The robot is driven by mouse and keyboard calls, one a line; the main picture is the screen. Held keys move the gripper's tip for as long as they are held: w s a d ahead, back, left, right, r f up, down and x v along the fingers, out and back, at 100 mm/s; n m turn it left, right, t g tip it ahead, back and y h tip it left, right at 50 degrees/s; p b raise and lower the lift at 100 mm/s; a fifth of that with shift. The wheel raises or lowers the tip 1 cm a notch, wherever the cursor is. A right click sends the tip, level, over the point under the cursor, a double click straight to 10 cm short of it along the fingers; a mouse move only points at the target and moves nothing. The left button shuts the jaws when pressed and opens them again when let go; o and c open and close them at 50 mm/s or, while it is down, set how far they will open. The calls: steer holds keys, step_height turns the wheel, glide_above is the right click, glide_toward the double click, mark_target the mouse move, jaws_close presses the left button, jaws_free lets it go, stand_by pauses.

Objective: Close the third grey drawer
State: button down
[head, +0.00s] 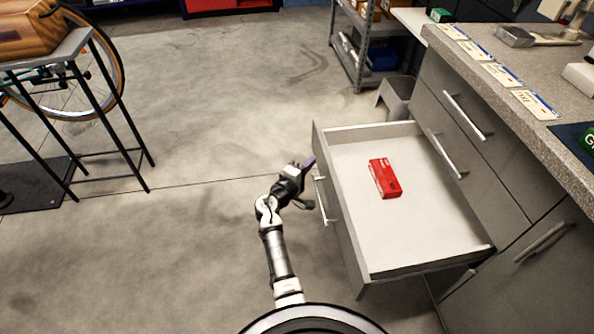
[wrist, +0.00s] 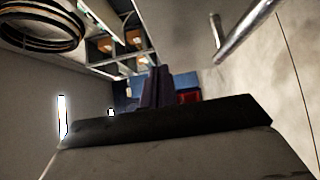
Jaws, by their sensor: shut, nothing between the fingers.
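The third grey drawer (head: 350,225) is pulled far out of the cabinet, with its inside exposed. Its front panel faces left and carries a metal bar handle (head: 322,201). A red box (head: 385,178) lies on the drawer's floor. My gripper (head: 309,163) is outside the drawer, close to the outer face of the front panel near the far end of the handle. Its purple fingers are shut and empty; they also show in the wrist view (wrist: 156,87). A metal bar (wrist: 245,30) shows near the fingers there. I cannot tell if the fingers touch the panel.
Two closed drawers sit above, with handles (head: 468,115) under the speckled worktop (head: 500,75). A grey stool (head: 396,98) and a metal shelf rack (head: 365,55) stand behind. A black stand (head: 110,120) and bicycle wheel (head: 70,75) are at left. The floor between is clear.

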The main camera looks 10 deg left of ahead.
mark_target(325, 157)
steer(key=shift+w+d, duration=0.2)
steer(key=shift+d, duration=0.4)
steer(key=shift+w+d, duration=0.15)
steer(key=shift+d, duration=0.45)
steer(key=shift+w+d, duration=0.15)
steer(key=shift+d, duration=0.3)
steer(key=w+d+b, duration=0.2)
steer(key=w+d, duration=0.1)
steer(key=d, duration=0.7)
steer(key=w+d+b, duration=0.2)
steer(key=w+d, duration=0.1)
steer(key=d, duration=0.7)
steer(key=w+d+b, duration=0.3)
steer(key=d, duration=0.7)
steer(key=shift+w+d, duration=0.15)
steer(key=shift+w, duration=0.25)
